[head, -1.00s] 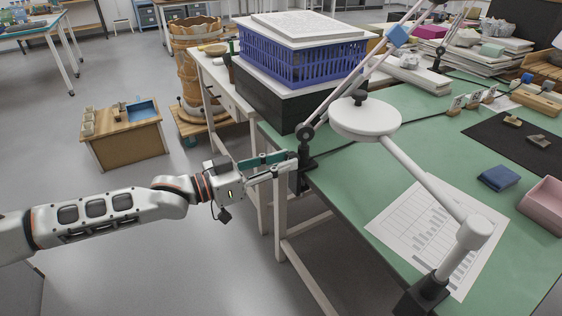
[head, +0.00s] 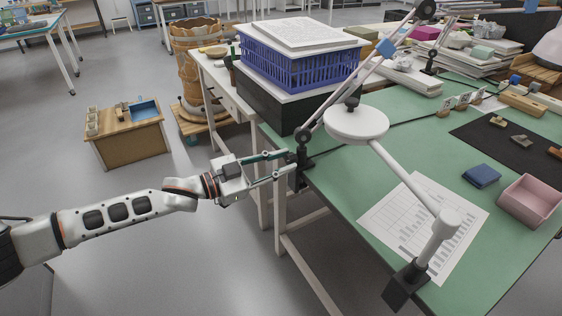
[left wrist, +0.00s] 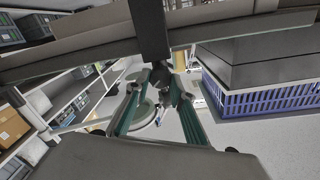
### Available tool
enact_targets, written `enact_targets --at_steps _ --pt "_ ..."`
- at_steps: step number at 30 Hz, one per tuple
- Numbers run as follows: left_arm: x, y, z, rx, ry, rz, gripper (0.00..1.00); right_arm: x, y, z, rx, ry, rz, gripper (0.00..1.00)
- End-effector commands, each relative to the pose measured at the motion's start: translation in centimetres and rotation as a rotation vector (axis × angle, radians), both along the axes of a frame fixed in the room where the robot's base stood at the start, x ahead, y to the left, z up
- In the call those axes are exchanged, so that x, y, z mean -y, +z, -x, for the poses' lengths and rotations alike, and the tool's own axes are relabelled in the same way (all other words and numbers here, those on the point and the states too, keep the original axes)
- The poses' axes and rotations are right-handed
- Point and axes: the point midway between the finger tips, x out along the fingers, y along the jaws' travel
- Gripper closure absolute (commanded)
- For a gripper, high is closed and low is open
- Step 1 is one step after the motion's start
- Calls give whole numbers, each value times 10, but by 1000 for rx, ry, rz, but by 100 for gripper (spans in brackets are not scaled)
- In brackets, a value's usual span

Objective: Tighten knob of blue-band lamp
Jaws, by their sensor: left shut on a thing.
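The blue-band lamp's arm rises from a dark joint at the green table's left edge, with a blue band (head: 386,48) around it. Its black clamp (head: 304,160) grips the table edge below that joint. My left gripper (head: 291,161) reaches in from the left, its fingers around the clamp's knob at the edge. In the left wrist view, the teal-sided fingers (left wrist: 160,84) close in on the small dark knob (left wrist: 163,73), below a black clamp bar (left wrist: 150,30). The fingers partly hide the knob. My right gripper is not in view.
A second, white lamp (head: 356,123) stands close on the right, clamped at the front edge. A blue crate (head: 300,69) sits on a black box behind the clamp. Paper, a blue block and a pink tray (head: 530,201) lie on the green table (head: 345,180). Floor left is open.

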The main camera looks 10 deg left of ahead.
Motion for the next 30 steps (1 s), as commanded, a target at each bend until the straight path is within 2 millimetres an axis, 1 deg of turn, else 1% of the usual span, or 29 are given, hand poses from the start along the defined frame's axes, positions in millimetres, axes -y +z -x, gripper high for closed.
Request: enact_targets --at_steps 1,3,13,16,20,27,30 --pt "0 -1 0 -1 0 1 75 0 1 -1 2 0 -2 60" --pt "0 -1 0 -2 0 0 60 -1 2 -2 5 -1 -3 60" --pt "-1 -1 0 -2 0 0 60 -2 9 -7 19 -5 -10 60" --pt "-6 -1 3 -2 2 0 60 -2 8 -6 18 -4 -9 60" --pt "-22 -1 13 -3 2 -2 60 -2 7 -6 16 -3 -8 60" --pt "-62 -1 42 -3 3 -2 60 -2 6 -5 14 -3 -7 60" --pt "-76 0 52 -4 1 -1 60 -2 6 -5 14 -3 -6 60"
